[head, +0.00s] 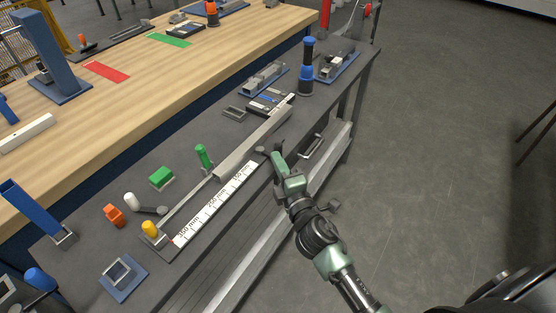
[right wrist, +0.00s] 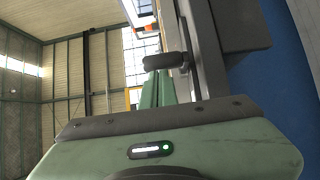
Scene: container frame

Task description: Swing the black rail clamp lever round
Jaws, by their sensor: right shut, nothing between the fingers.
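A long grey rail (head: 240,150) with a white millimetre scale (head: 215,203) runs along the front of the grey bench. A small black lever end (head: 260,150) shows at the rail's front side. In the right wrist view a dark rounded lever grip (right wrist: 163,60) sticks out sideways from the rail, just beyond my fingertips. My right gripper (head: 277,156) is shut and empty, close to the lever at the bench's front edge. In the right wrist view its green fingers (right wrist: 156,88) are together. I cannot tell whether they touch the lever. My left gripper is not in view.
A green upright handle (head: 204,157), a green block (head: 161,178), an orange piece (head: 114,215) and a yellow knob (head: 150,228) stand left of the rail. A blue-black post (head: 307,68) stands beyond it. Open floor (head: 450,150) lies to the right.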

